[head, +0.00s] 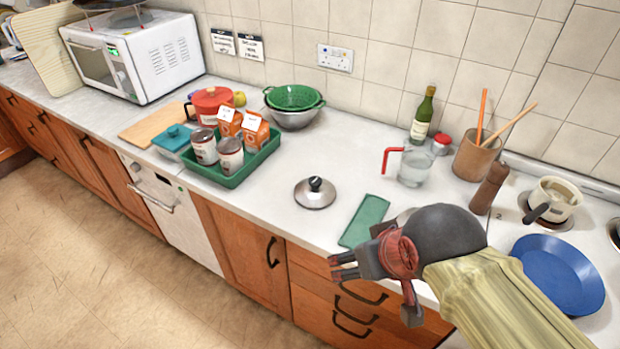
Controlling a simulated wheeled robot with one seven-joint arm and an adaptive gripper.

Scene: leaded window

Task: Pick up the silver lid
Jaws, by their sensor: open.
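The silver lid (310,196) lies flat on the white counter, left of the middle of the green cloth, with its black knob pointing up. My gripper (338,266) is at the counter's front edge, below and right of the lid in the picture. It points left, and its fingers are open with nothing visible between them. The gripper and the lid are apart. My arm comes in from the lower right and hides part of the counter and of a roundish grey thing behind the gripper.
A green tray (220,180) with cans and cartons stands left of the lid. A green cloth (364,221) lies right of it, and a measuring jug (416,166) stands behind the cloth. A blue plate (558,273) is at right. Counter around the lid is clear.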

